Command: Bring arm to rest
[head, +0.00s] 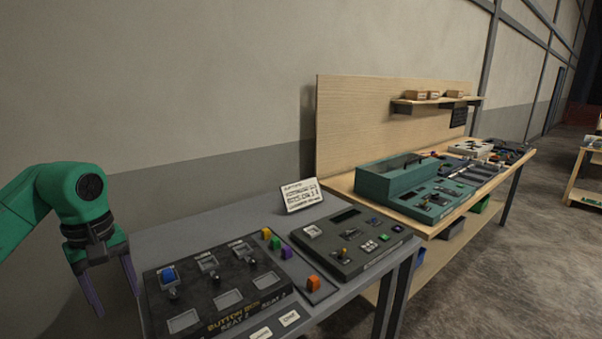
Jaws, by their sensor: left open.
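My left gripper (112,285) hangs at the left, pointing down, with its two purple fingers apart and nothing between them. Its green arm comes in from the left edge. It is left of the dark button box (215,292), beside the grey table's left edge, and does not appear to touch anything. The button box has a blue button (168,275) at its upper left and several square recesses. My right gripper is not in view.
A second dark console (350,240) and a white sign (301,195) stand on the grey table (215,232). Coloured pieces, one orange (313,283), sit between the consoles. A wooden bench (335,184) behind holds a teal console (390,180). Open floor (480,270) lies at right.

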